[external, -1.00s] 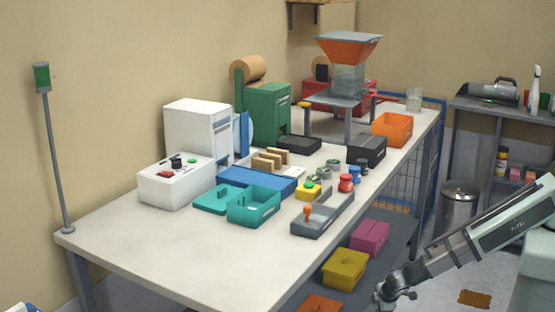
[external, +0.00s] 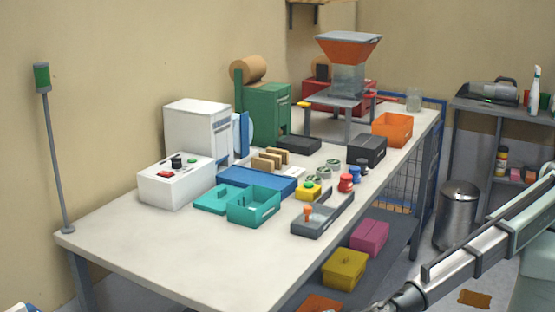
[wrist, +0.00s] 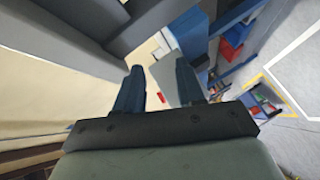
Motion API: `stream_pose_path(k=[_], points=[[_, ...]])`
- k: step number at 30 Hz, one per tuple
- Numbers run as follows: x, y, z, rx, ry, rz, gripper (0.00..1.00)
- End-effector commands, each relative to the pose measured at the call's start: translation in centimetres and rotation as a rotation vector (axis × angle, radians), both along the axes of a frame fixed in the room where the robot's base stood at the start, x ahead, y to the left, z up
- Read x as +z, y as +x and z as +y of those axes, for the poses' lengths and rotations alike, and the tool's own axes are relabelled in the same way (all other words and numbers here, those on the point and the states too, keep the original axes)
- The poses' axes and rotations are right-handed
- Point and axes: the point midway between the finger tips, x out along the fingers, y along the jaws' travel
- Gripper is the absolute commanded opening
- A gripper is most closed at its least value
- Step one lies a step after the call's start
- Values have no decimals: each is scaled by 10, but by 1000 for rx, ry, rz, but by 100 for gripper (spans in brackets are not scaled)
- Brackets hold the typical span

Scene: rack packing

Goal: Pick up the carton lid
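A flat teal piece (external: 211,200), which looks like the carton lid, lies on the table. It is just left of an open teal carton (external: 254,206), close against it. My arm comes in from the lower right of the external view, and its far end runs off the bottom edge, so the fingers do not show there. In the wrist view my gripper (wrist: 158,75) is open, with two dark fingers apart and nothing between them. I cannot make out the lid in the wrist view.
The table's near-left part is clear. Coloured bins (external: 345,270) sit on a lower shelf.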

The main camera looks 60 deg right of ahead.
Motion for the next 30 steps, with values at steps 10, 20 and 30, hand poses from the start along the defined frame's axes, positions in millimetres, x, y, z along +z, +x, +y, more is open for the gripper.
stream_pose_path(k=[10,20,30], points=[[87,-56,102,168,24,-142,38],[150,4,115,35,12,-202,38],[177,155,37,-316,-94,-113,38]])
